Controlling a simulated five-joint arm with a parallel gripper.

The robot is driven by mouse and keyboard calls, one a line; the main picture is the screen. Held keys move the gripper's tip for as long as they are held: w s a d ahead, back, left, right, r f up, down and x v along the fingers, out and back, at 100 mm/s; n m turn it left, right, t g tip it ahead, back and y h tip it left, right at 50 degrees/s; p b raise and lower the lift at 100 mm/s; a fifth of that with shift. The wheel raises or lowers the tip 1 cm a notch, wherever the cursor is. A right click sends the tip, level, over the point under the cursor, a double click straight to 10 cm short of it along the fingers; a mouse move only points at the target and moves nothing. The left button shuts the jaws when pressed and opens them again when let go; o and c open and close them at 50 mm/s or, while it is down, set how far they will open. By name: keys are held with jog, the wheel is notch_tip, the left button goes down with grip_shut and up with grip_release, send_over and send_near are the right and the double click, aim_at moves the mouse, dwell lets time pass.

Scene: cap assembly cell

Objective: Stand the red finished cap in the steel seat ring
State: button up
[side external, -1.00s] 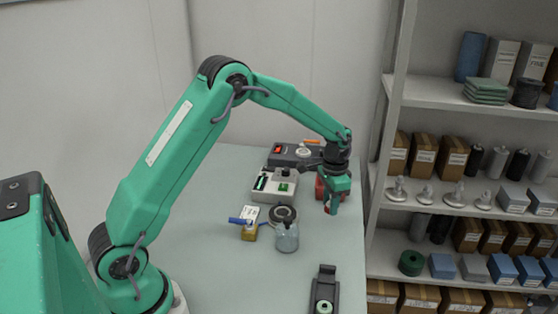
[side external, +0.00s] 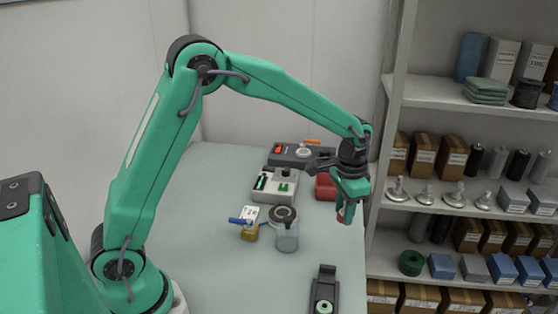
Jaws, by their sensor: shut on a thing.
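My gripper (side external: 346,217) hangs at the right side of the table with its fingers pointing down. It is shut on a small red piece (side external: 340,214), which seems to be the red cap. The fingers hide most of it. A red box (side external: 325,188) stands just behind and to the left of the gripper. I cannot clearly make out the steel seat ring.
A dark device with an orange button (side external: 290,154) and a pale box with green parts (side external: 275,187) stand at the back. A yellow jar (side external: 250,233) with a blue bar is left of centre. A dark holder (side external: 326,285) stands in front. Shelves (side external: 460,212) rise at right.

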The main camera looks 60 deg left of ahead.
dwell(0.4)
jog(key=shift+a, duration=0.5)
jog(key=s+a+n, duration=0.2)
jog(key=a, duration=0.7)
jog(key=s+a+n, duration=0.2)
jog(key=s+a, duration=0.1)
jog(key=a, duration=0.5)
jog(key=shift+a+f, duration=0.15)
jog(key=shift+a, duration=0.25)
jog(key=shift+f, duration=0.15)
send_over(282, 213)
jog(key=shift+f, duration=3.2)
jog(key=shift+w+d+f, duration=0.1)
jog(key=shift+f, duration=0.05)
jog(key=shift+f, duration=0.55)
